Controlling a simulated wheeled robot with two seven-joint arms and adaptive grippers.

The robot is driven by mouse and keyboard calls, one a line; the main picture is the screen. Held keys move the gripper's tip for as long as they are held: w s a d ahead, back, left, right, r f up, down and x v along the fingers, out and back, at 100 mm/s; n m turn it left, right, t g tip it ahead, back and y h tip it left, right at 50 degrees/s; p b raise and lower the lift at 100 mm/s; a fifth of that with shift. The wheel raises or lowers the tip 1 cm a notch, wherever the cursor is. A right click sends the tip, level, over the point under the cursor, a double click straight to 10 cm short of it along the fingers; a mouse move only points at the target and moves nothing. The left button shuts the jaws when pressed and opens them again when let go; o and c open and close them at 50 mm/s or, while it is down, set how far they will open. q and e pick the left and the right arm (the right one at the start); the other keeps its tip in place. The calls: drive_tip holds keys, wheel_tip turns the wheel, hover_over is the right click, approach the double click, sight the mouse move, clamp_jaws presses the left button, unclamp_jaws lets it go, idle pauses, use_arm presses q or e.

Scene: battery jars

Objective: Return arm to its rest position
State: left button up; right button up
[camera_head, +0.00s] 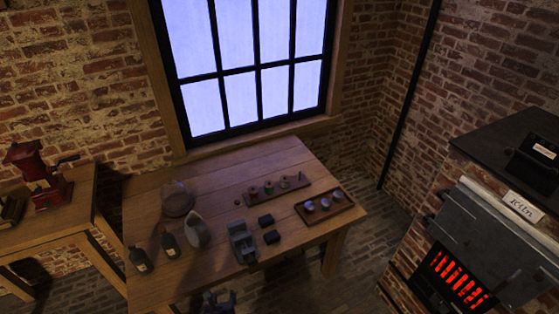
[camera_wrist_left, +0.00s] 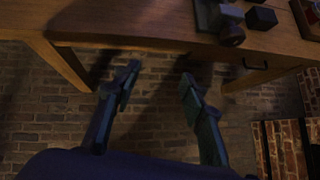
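My left gripper (camera_head: 219,301) shows at the bottom edge of the head view, in front of the wooden table (camera_head: 225,180). In the left wrist view its two fingers (camera_wrist_left: 159,80) are spread apart with nothing between them, below the table's front edge. Brick floor shows behind them. The rest of my left arm is mostly out of the head view. My right gripper is in neither view.
The table bears a tray (camera_head: 340,213) with small jars, a strip with several small pots (camera_head: 278,188), dark blocks (camera_head: 272,237), a grey device (camera_head: 242,242) and bottles (camera_head: 140,260). A side table with a red grinder (camera_head: 40,177) stands left; a glowing kiln (camera_head: 455,280) stands right.

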use_arm(q)
drive_tip(key=s+a+f+n+g+b, duration=0.1)
drive_tip(key=s+a+f+n, duration=0.3)
drive_tip(key=f, duration=0.6)
drive_tip(key=s+a+f+n+g+b, duration=0.1)
drive_tip(key=s+a+f+n+g, duration=0.2)
drive_tip(key=f+n, duration=0.5)
drive_tip(key=s+a+f+n+b, duration=0.1)
drive_tip(key=s+a+f+n, duration=0.3)
drive_tip(key=f, duration=0.9)
drive_tip(key=s+f+n+g, duration=0.1)
drive_tip(key=s+f+n, duration=0.4)
drive_tip(key=s, duration=0.5)
drive_tip(key=s+a+f+n+g+h+b, duration=0.1)
drive_tip(key=s+f+n, duration=0.4)
drive_tip(key=s, duration=0.6)
drive_tip(key=s+a+f+n+g+b, duration=0.1)
drive_tip(key=s+f+n, duration=0.4)
drive_tip(key=s, duration=0.5)
wheel_tip(320, 180, down, 2)
drive_tip(key=shift+s+f+n+g, duration=0.15)
drive_tip(key=shift+n+g, duration=0.15)
drive_tip(key=shift+n, duration=0.1)
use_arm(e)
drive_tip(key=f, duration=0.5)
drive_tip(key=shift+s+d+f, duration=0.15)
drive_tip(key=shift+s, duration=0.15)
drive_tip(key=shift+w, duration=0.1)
